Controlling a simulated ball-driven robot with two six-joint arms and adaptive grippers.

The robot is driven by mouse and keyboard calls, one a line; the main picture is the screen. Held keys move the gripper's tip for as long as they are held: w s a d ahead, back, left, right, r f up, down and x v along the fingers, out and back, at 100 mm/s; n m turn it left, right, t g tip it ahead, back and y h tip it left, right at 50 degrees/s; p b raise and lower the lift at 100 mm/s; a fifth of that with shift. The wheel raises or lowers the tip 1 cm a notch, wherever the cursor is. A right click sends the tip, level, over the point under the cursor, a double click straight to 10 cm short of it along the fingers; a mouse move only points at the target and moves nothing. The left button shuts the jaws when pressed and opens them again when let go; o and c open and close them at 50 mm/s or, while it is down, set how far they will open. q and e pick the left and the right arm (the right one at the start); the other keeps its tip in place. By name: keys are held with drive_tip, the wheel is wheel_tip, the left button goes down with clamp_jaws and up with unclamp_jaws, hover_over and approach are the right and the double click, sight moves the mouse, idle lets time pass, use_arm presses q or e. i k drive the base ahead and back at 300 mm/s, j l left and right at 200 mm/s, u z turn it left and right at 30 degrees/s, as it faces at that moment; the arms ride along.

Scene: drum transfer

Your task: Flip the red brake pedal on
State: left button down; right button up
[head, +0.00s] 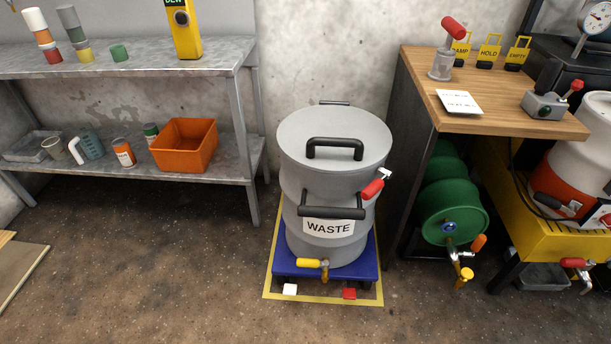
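A red brake pedal (349,293) sits low at the front right of the blue dolly (352,268). A white pedal (290,289) sits at the dolly's front left. The dolly stands inside a yellow floor outline (322,299) and carries a grey drum labelled WASTE (328,240). I cannot tell from this distance whether the red pedal is tilted up or down. Neither of my grippers shows in the head view.
The floor in front of the dolly is clear (190,290). A metal shelf (200,177) stands at left with an orange bin (185,146). At right are a wooden-topped bench (500,90), green drums (452,211) and a yellow stand (540,238).

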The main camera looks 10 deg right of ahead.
sight(349, 293)
drive_tip(key=z, duration=0.9)
